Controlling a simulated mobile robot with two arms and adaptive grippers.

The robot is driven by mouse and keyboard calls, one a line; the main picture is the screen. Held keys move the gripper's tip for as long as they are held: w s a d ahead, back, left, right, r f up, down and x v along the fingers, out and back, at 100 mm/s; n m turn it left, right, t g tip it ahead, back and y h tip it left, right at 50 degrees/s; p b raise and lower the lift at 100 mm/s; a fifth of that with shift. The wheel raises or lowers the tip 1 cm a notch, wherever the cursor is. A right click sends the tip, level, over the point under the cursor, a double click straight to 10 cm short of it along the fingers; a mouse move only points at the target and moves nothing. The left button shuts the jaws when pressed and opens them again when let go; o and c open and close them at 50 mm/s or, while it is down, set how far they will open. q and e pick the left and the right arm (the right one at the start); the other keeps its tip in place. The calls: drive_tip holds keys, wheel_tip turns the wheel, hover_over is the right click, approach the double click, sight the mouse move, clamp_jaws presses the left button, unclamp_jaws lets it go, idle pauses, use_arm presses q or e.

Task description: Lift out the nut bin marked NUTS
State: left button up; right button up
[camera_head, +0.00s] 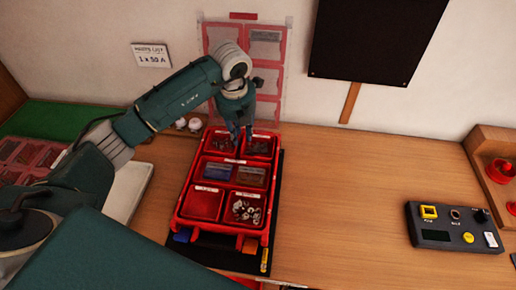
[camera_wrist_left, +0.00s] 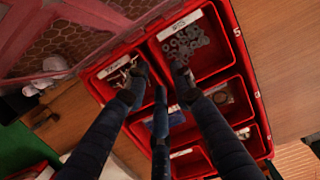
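A red case (camera_head: 180,205) with several small bins stands on the bench, its clear lid (camera_head: 268,85) raised against the wall. The labels are too small to read in the head view, so I cannot tell for sure which bin says NUTS. The front right bin (camera_head: 244,211) holds mixed light and dark metal pieces. The back right bin (camera_head: 259,146) is dark inside; in the left wrist view it holds grey ring-shaped pieces (camera_wrist_left: 184,44). My left gripper (camera_head: 240,137) points down over the back row, fingers apart, near the divider between the two back bins. My right gripper is not in view.
A dark mat (camera_head: 265,262) lies under the case. A grey control box (camera_head: 455,228) and a wooden holder with red parts (camera_head: 498,170) are at the right. A card (camera_head: 151,55) hangs on the wall. The bench between case and control box is clear.

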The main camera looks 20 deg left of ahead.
sight(243, 144)
use_arm(q)
drive_tip(key=f+p, duration=0.2)
drive_tip(key=f, duration=0.1)
drive_tip(key=shift+s+d+f, duration=0.1)
drive_tip(key=shift+d+f, duration=0.1)
drive_tip(key=shift+f, duration=0.05)
drive_tip(key=shift+w+a+f, duration=0.1)
drive_tip(key=shift+w+f, duration=0.1)
drive_tip(key=shift+f, duration=0.35)
clamp_jaws()
drive_tip(key=shift+w+r, duration=0.1)
